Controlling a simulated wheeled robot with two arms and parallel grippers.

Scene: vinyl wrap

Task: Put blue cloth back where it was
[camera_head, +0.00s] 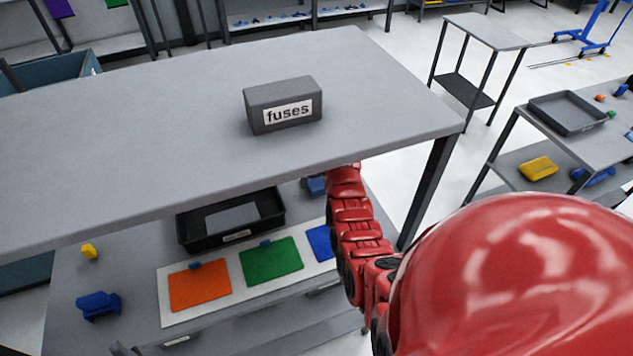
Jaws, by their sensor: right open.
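A blue cloth (321,243) lies at the right end of a white board (220,305) on the lower bench shelf. My red right arm hides its right part. An orange cloth (200,286) and a green cloth (271,261) lie beside it on the same board. My right gripper (344,174) is open at the far end of the red arm, near the tabletop's front edge and partly hidden by it. I cannot tell whether it touches anything. My left gripper is not in view.
A grey box labelled "fuses" (283,105) stands on the upper tabletop (140,140). A black tray (188,234) sits behind the cloths. A blue object (98,305) and a yellow one (90,251) lie at left. The tabletop overhangs the shelf; a table leg (427,190) stands right.

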